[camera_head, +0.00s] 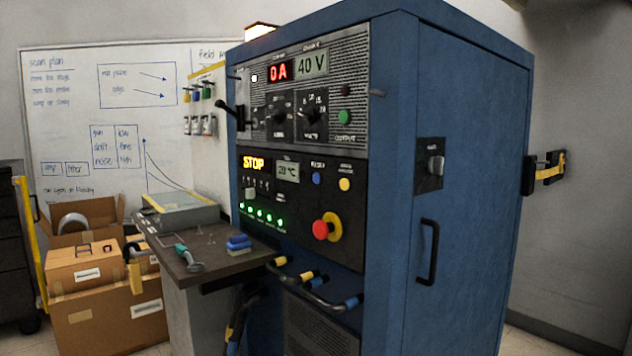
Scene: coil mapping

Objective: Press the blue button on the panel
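The blue button (316,179) is a small round button on the lower black control panel (300,208) of a tall blue cabinet. It sits right of the "20 °C" display and left of a yellow button (345,184). Nothing covers it. My gripper is not in view, so its distance from the button cannot be seen.
A red emergency-stop knob (321,230) sits below the blue button. A side table (215,262) with tools stands at left, with cardboard boxes (105,315) beyond. A handle (428,252) protrudes from the cabinet's side.

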